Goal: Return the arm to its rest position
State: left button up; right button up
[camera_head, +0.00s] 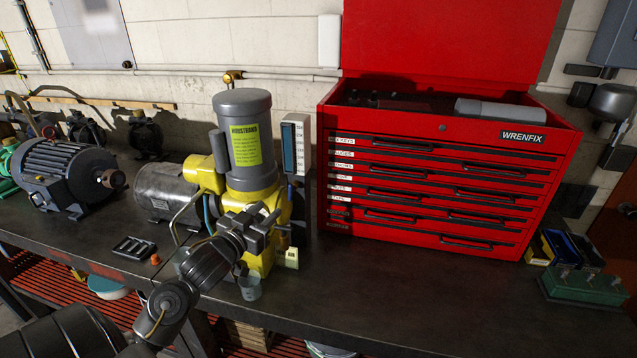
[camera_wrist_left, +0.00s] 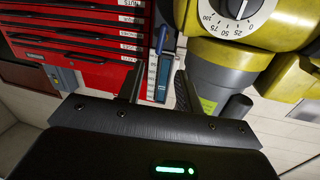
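My left arm (camera_head: 172,302) reaches in from the lower left over the bench. My left gripper (camera_head: 266,222) is in front of the yellow and grey motor (camera_head: 248,145). In the left wrist view, the two fingers of the left gripper (camera_wrist_left: 158,88) stand apart with nothing seen held between them. A tall grey meter with a blue display (camera_head: 290,148) stands right of the motor; it also shows beyond the fingers in the wrist view (camera_wrist_left: 163,75). A small pale yellow tag (camera_head: 292,258) shows low beside the motor. My right gripper is not in view.
A red tool chest (camera_head: 420,240) with its lid up stands to the right. A dark motor (camera_head: 62,175) sits at the left. The bench top (camera_head: 390,295) before the chest is clear.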

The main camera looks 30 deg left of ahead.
pick_arm(q)
jog(key=s+d+f+g, duration=0.4)
jog(key=f, duration=0.5)
jog(key=s+d+f+g, duration=0.3)
jog(key=s+d+f, duration=0.2)
jog(key=f, duration=0.3)
jog(key=s+d+f+m+g+h, duration=0.25)
jog(key=s+d+f+g, duration=0.55)
jog(key=s+d, duration=0.55)
notch_tip(320, 180, down, 29)
jog(key=s+a+b, duration=0.2)
jog(key=b, duration=0.1)
jog(key=s+a+f+g+b, duration=0.1)
jog(key=s+a+f+b, duration=0.1)
jog(key=s+f, duration=1.5)
notch_tip(320, 180, down, 3)
jog(key=shift+a+r+g+b, duration=0.15)
jog(key=shift+a+g+b, duration=0.15)
jog(key=shift+a+b, duration=0.15)
